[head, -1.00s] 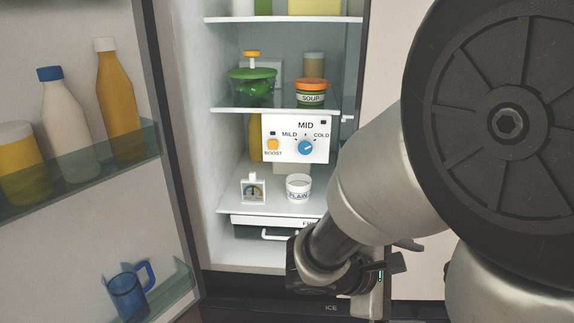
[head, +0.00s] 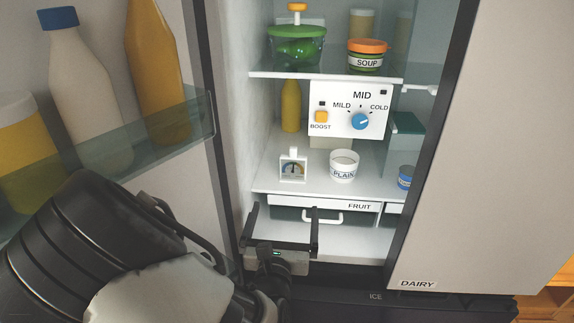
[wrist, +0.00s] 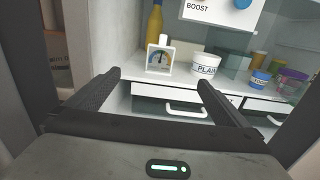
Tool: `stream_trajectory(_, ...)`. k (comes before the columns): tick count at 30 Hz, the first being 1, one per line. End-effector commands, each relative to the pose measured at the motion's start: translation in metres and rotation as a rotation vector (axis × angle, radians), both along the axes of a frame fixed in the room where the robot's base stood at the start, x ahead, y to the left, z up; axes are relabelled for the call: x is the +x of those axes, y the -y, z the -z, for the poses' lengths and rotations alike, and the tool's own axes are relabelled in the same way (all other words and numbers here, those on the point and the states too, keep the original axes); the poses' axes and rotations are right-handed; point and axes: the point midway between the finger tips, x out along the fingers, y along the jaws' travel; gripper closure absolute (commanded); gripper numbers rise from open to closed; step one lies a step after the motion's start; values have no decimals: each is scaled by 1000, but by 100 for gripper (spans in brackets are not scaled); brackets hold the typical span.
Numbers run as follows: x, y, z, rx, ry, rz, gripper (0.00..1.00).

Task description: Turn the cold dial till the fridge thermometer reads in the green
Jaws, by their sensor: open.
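The cold dial (head: 360,121) is a blue knob on a white control panel (head: 378,98) marked MILD, MID and COLD. Its white mark points right of MID, toward COLD. The fridge thermometer (head: 293,168) stands upright on the shelf below, left of the PLAIN tub. In the wrist view, the thermometer (wrist: 160,58) shows a blue, yellowish and grey face with a needle near upright; I cannot tell the exact reading. My gripper (head: 283,212) is open and empty, in front of the fruit drawer, below the dial and thermometer. It also shows in the wrist view (wrist: 158,85).
A yellow BOOST button (head: 321,117) sits left of the dial. The PLAIN tub (head: 344,162) stands below the panel, and the FRUIT drawer (head: 340,204) is under it. The open fridge door (head: 170,60) with bottles stands left; the DAIRY door (head: 470,170) is right.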

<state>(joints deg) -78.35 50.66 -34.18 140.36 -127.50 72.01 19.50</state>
Motion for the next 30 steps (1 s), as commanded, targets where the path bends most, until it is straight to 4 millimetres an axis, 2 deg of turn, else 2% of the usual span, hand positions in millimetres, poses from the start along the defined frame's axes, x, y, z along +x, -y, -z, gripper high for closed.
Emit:
stream_trajectory(9,58,4,3,2,3,5,0)
stream_trajectory(15,86,4,2,2,1,4,0)
stream_trajectory(20,95,5,1,2,-1,3,0)
stream_trajectory(30,95,5,0,2,-1,3,0)
